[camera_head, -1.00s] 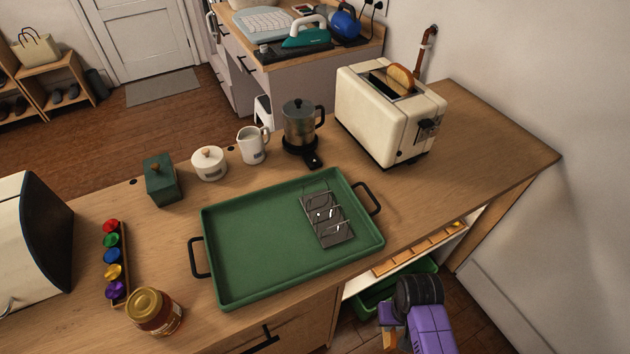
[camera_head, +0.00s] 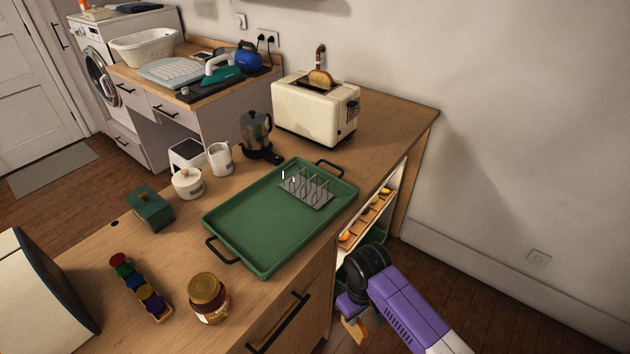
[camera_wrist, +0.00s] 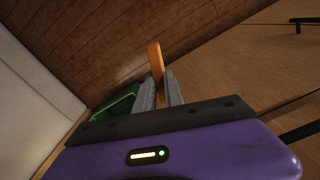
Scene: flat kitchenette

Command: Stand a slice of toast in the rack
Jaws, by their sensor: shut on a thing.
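My gripper (camera_head: 347,312) is low beside the counter's front, below the counter top, shut on a slice of toast (camera_head: 354,330). In the wrist view the toast (camera_wrist: 156,62) shows edge-on as an orange-brown strip between the two grey fingers of my gripper (camera_wrist: 158,92). The grey wire toast rack (camera_head: 306,189) stands on the far right part of a green tray (camera_head: 240,222) on the counter. Its slots look empty. My gripper is apart from the rack, in front of it and lower. Another slice of toast (camera_head: 320,79) sticks up from the cream toaster (camera_head: 305,110).
A coffee pot (camera_head: 255,132), white jug (camera_head: 220,158), white pot (camera_head: 187,183) and green box (camera_head: 150,208) stand behind the tray. A jar (camera_head: 209,298) and coloured capsules (camera_head: 138,284) are at the front left. An open shelf (camera_head: 372,215) lies under the counter near my arm.

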